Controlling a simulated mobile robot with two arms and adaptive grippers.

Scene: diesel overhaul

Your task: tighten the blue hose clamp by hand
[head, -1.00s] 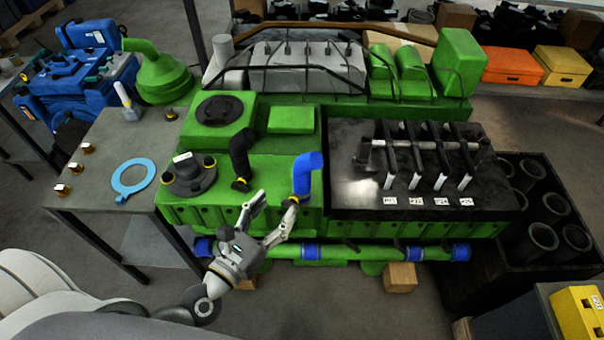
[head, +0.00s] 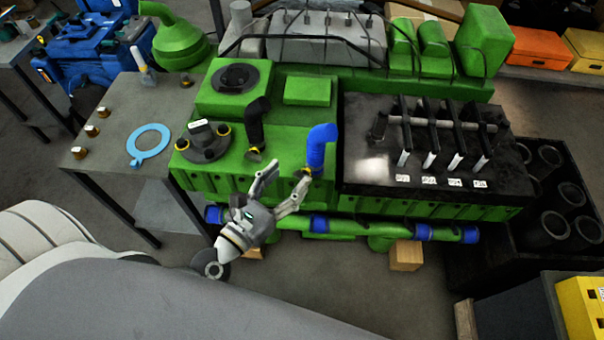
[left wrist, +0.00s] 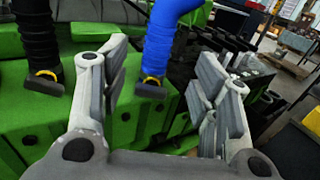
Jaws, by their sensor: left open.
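The blue hose (head: 321,145) stands upright on the green engine block (head: 290,125), bent at its top. Its clamp, a yellow ring with a dark tab, sits at the hose's lower end, partly behind a fingertip in the head view. The clamp (left wrist: 151,87) shows clearly in the left wrist view. My left gripper (head: 287,178) is open and empty, in front of the block. One finger is left of the blue hose; the other is close to its base. In the left wrist view the hose and clamp appear between the spread fingers, beyond them. My right gripper is not in view.
A black hose (head: 255,125) with a similar clamp stands left of the blue one. A black tray (head: 370,170) with upright parts lies to the right. A grey table (head: 115,125) with a light blue ring gasket (head: 148,145) stands left. A green pipe (head: 345,227) runs low in front.

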